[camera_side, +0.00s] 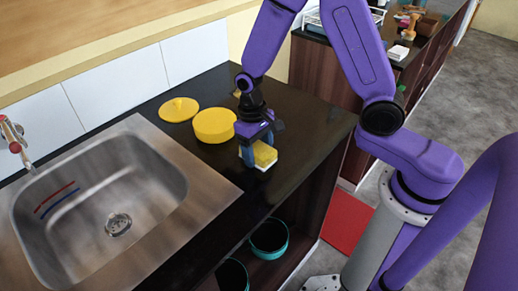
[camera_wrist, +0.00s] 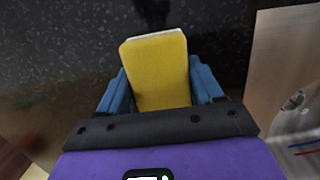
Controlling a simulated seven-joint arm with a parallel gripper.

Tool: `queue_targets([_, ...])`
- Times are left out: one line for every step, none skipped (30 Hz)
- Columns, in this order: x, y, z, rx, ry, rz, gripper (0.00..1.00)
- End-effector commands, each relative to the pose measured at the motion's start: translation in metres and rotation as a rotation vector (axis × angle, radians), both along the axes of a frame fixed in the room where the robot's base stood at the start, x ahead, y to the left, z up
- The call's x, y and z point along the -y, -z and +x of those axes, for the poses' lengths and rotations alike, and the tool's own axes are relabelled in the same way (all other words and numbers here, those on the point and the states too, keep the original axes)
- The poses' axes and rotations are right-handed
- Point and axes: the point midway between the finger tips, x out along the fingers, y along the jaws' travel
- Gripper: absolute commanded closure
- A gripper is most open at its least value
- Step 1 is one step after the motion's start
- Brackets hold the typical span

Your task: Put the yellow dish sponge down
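The yellow dish sponge (camera_side: 264,155) has a pale underside and is near the dark countertop, right of the yellow pot. I cannot tell whether it touches the counter. My gripper (camera_side: 262,146) points down over the counter, its blue fingers shut on the sponge. In the wrist view the sponge (camera_wrist: 158,70) sits between the two blue fingers of my gripper (camera_wrist: 158,88), which meet its sides. Its near end is hidden by the gripper body.
A yellow pot (camera_side: 214,125) stands close left of my gripper, with a yellow lid (camera_side: 179,109) beside it. A steel sink (camera_side: 205,187) lies to the left. The countertop (camera_side: 315,135) is clear right of the sponge, up to its edge.

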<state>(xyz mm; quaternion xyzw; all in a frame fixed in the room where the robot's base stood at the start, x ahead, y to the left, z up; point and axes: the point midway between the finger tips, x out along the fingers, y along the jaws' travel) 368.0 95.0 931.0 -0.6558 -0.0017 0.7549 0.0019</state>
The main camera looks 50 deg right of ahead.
Motion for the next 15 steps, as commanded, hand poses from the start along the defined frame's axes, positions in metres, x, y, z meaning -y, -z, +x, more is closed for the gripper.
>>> queue_targets([0.001, 0.010, -0.005, -0.011, -0.002, -0.006, 0.10])
queue_targets([0.001, 0.009, -0.005, -0.011, -0.002, -0.006, 0.10])
queue_targets([0.000, 0.008, -0.005, -0.011, -0.002, -0.005, 0.10])
queue_targets([0.000, 0.007, -0.005, -0.010, -0.002, -0.005, 0.10])
queue_targets([0.000, 0.005, -0.004, -0.010, -0.002, -0.005, 0.10])
queue_targets([0.000, 0.002, -0.004, -0.009, -0.003, -0.005, 0.10])
queue_targets([0.000, -0.001, -0.004, -0.008, -0.003, -0.005, 0.09])
queue_targets([0.000, -0.005, -0.004, -0.008, -0.003, -0.004, 0.09])
queue_targets([0.000, -0.011, -0.002, -0.006, -0.002, -0.004, 0.09])
queue_targets([0.000, -0.016, -0.001, -0.005, -0.001, -0.003, 0.09])
queue_targets([0.000, -0.022, 0.001, -0.003, -0.001, -0.003, 0.09])
queue_targets([0.000, -0.029, 0.002, -0.003, -0.001, -0.003, 0.09])
queue_targets([0.000, -0.035, 0.002, -0.003, -0.001, -0.003, 0.09])
queue_targets([0.000, -0.041, 0.004, -0.002, -0.001, -0.003, 0.09])
queue_targets([-0.001, -0.049, 0.005, -0.001, -0.001, -0.002, 0.09])
